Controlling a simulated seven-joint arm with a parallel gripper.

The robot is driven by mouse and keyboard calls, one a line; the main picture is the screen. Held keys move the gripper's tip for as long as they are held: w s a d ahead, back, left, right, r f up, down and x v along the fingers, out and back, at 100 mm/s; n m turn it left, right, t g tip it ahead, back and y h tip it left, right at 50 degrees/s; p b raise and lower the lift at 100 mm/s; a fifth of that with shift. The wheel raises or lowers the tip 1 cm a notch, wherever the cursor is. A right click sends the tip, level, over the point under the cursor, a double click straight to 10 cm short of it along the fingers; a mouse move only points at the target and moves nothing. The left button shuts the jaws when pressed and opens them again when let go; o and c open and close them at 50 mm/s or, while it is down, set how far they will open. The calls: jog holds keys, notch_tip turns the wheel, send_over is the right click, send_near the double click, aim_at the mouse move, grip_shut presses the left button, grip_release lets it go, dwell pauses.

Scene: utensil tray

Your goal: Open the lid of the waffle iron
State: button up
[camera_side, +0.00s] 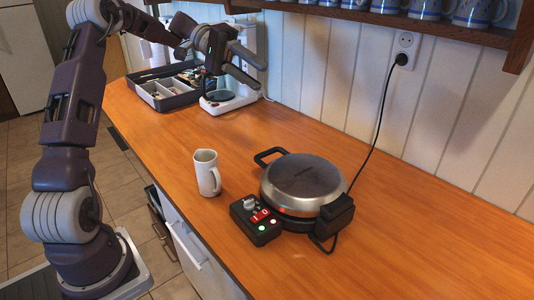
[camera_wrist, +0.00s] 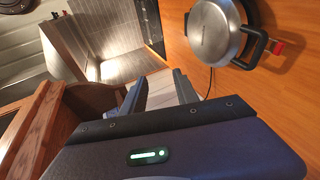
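The waffle iron (camera_side: 303,182) stands on the wooden counter with its round silver lid shut and lying flat. Its black loop handle (camera_side: 269,156) sticks out at the back left, and a black hinge block (camera_side: 338,215) is at the front right. The waffle iron also shows at the top right of the wrist view (camera_wrist: 215,30). My gripper (camera_side: 246,64) is raised near the back wall, up and left of the waffle iron and well apart from it. Its two fingers are spread with nothing between them; they also show in the wrist view (camera_wrist: 158,92).
A black control box (camera_side: 256,222) with a red switch and green light sits left of the waffle iron. A white jug (camera_side: 207,172) stands further left. A utensil tray (camera_side: 166,98) and white appliance (camera_side: 228,102) are behind. A cord runs to the wall socket (camera_side: 404,50); a mug shelf (camera_side: 440,26) overhangs.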

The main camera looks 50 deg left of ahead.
aim_at(267, 153)
jog(key=w+a+f+t+h, duration=0.1)
jog(key=a+f+t+h, duration=0.1)
jog(key=a+f, duration=0.3)
notch_tip(267, 153, down, 16)
jog(key=shift+a+f, duration=0.1)
jog(key=shift+a, duration=0.05)
jog(key=x, duration=0.6)
jog(key=shift+w+d+f, duration=0.15)
jog(key=shift+d+f, duration=0.1)
jog(key=shift+d, duration=0.2)
grip_shut()
